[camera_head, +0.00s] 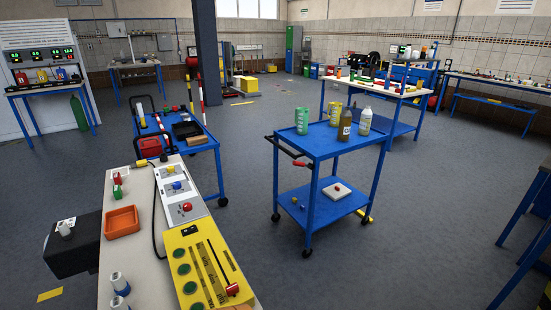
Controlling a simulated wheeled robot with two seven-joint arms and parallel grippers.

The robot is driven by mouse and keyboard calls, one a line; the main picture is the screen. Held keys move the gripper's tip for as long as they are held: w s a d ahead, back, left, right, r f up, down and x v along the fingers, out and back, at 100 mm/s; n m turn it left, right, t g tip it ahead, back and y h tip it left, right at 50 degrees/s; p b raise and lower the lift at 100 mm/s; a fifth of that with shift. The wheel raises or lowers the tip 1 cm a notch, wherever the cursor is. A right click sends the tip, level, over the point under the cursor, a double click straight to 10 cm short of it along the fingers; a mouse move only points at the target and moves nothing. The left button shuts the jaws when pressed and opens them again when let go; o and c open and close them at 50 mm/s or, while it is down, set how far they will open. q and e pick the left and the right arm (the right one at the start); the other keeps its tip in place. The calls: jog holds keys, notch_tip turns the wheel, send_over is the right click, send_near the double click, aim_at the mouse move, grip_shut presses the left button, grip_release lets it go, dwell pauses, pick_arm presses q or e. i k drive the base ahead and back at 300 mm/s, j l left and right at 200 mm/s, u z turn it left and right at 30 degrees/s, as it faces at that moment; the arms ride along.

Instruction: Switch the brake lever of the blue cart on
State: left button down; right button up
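A blue cart (316,141) with two shelves stands upright on wheels in the middle of the head view. A dark push handle (268,139) sticks out from its left end. A lever with a red grip (300,163), which looks like the brake lever, sits at the near left edge of the top shelf. It is too small to tell its on or off position. A green can (302,121), a yellowish can (335,113), a brown bottle (345,124) and a pale bottle (365,121) stand on top. Neither of my grippers is in view.
A workbench (138,196) with a yellow panel (208,268) fills the near left. A second blue cart (204,130) stands behind it, left of the first. Blue tables (409,92) stand behind and to the right. Grey floor (420,220) is clear right of the cart.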

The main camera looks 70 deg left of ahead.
aim_at(310, 166)
jog(key=i+j+u, duration=0.15)
jog(key=i+u, duration=0.65)
jog(key=i+l+u, duration=0.2)
jog(key=i+u, duration=0.2)
jog(key=i+l+u, duration=0.35)
jog(key=i, duration=0.2)
